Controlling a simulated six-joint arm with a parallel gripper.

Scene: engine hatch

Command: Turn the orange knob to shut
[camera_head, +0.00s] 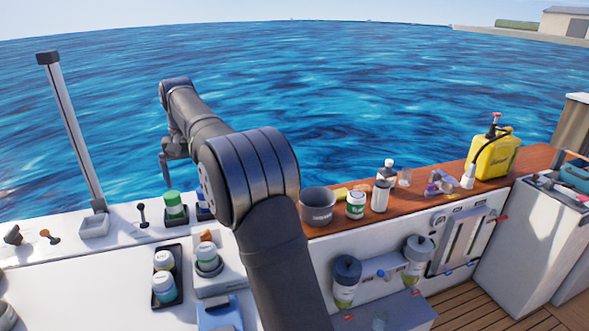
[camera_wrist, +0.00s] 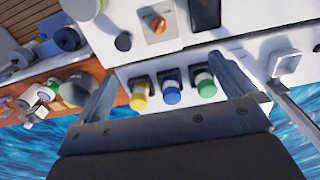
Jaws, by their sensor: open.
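The orange knob (camera_wrist: 157,24) sits on a pale square plate near the top of the wrist view. In the head view an orange knob (camera_head: 207,235) shows on a white box, partly hidden behind a jar. Which way it is turned is too small to tell. My gripper (camera_wrist: 162,68) is open, its two fingers spread wide with nothing held between them. The knob lies beyond the fingertips in the wrist view, apart from them. In the head view my gripper (camera_head: 166,175) hangs high at the far side, left of the knob, against the water.
Bottles with yellow (camera_wrist: 139,101), blue (camera_wrist: 171,95) and green (camera_wrist: 206,88) caps stand in holders near the fingers. A jar (camera_head: 208,259) stands close to the knob. A tall post (camera_head: 75,130) rises at left. A grey cup (camera_head: 317,206) stands on the wooden ledge.

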